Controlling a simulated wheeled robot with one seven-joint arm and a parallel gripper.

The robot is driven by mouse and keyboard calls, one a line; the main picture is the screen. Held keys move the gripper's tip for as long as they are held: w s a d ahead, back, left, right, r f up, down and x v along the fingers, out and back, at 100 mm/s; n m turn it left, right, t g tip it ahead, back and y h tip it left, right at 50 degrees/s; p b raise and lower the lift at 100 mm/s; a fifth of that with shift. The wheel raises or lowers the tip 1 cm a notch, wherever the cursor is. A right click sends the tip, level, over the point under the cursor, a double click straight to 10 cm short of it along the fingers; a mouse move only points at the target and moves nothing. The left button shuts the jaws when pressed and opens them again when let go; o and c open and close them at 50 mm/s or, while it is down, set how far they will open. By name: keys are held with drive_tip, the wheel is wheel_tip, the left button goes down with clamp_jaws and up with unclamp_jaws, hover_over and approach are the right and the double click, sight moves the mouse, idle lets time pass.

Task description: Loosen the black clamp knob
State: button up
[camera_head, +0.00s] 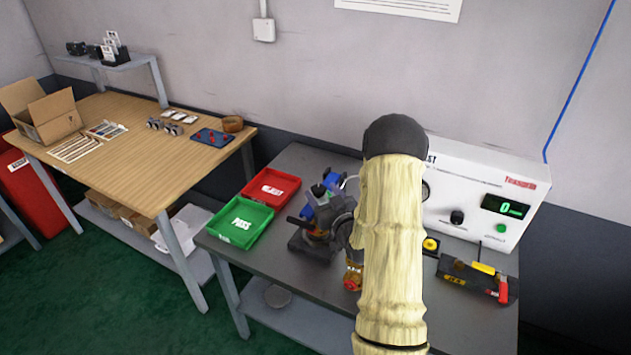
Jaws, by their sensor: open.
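A valve assembly (318,222) with blue and dark grey parts stands on the dark grey bench, just left of my arm. A small dark part with a green patch (318,190) sits at its top. I cannot single out the black clamp knob for certain on this assembly. My arm in its pale sleeve rises in front of the bench and covers the assembly's right side. A brass-coloured fitting (353,279) shows low beside the sleeve.
A green PASS tray (236,242) and a red REJECT tray (270,188) lie left of the assembly. A white test box (470,190) with a black knob (457,217) stands at the back right. A dark tool with yellow and red parts (476,281) lies before it.

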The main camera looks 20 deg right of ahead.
drive_tip(key=w+p, duration=0.1)
drive_tip(key=w, duration=0.4)
drive_tip(key=c, duration=0.9)
